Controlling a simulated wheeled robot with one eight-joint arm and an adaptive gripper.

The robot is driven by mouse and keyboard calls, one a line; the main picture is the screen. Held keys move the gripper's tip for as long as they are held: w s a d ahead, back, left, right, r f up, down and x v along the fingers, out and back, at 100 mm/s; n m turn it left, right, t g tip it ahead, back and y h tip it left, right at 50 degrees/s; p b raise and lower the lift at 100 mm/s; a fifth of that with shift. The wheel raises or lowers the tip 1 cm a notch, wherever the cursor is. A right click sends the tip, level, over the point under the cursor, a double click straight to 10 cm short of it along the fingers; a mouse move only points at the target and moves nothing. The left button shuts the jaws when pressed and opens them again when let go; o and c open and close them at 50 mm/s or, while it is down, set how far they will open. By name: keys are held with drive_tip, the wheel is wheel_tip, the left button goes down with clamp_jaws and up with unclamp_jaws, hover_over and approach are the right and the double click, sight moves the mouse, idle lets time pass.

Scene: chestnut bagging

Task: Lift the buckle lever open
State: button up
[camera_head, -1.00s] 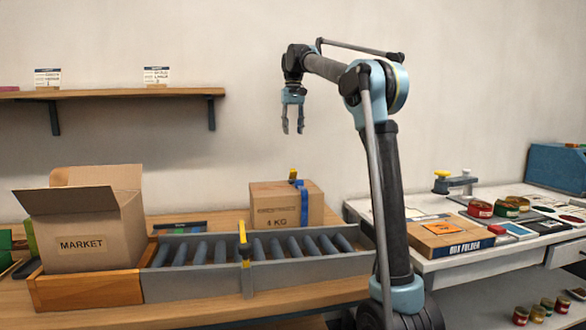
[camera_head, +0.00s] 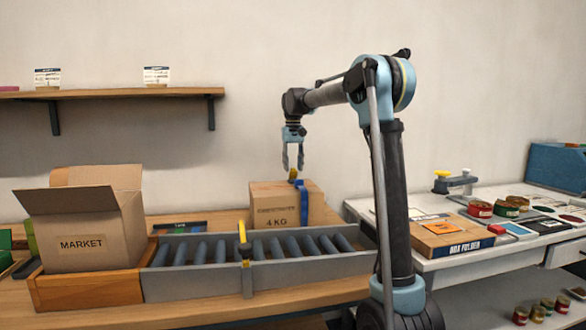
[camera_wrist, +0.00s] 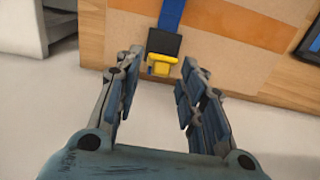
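The buckle has a yellow lever (camera_wrist: 162,65) on a dark block (camera_wrist: 165,44), fixed to a blue strap (camera_wrist: 172,15). The strap runs over a cardboard box (camera_head: 285,206) marked 4 KG. In the head view the yellow lever (camera_head: 292,174) stands at the box top. My gripper (camera_head: 293,170) is right above the box, with its fingers down around the height of the lever. In the wrist view my gripper (camera_wrist: 156,80) is open, its fingers apart on either side of the lever. I cannot tell whether they touch it. The lever appears down against the block.
A grey roller conveyor (camera_head: 200,282) with a yellow-topped post (camera_head: 243,240) lies in front of the box. An open MARKET box (camera_head: 85,240) stands at the left. A white table (camera_head: 470,255) with tins and a flat box is at the right.

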drive_tip(key=shift+f, duration=0.3)
drive_tip(key=c, duration=0.8)
drive_tip(key=shift+w, duration=0.1)
drive_tip(key=shift+w+a+g, duration=0.1)
drive_tip(key=shift+w+g, duration=0.2)
drive_tip(key=shift+g, duration=0.4)
drive_tip(key=shift+r, duration=0.1)
